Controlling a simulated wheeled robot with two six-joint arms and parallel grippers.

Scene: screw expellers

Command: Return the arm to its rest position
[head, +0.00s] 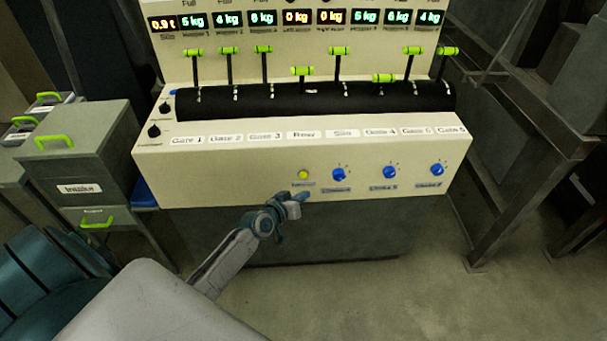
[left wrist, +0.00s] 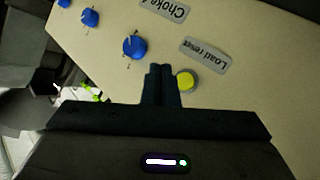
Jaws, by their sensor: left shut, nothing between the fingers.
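My left gripper (head: 299,197) is shut and empty. It is in front of the lower panel of the cream control console (head: 230,168), just below a yellow button (head: 303,174). In the left wrist view my shut left gripper (left wrist: 160,68) points at the panel, and the yellow button (left wrist: 187,80) is right beside the fingertips. I cannot tell whether the fingertips touch the panel. My right gripper is not in view.
Blue knobs (head: 339,174) line the panel right of the button. Green-handled levers (head: 301,71) stand above a black drum (head: 310,100), under lit displays (head: 296,17). Grey bins (head: 80,145) stand at left. A metal frame (head: 510,150) stands at right. The floor (head: 400,300) in front is clear.

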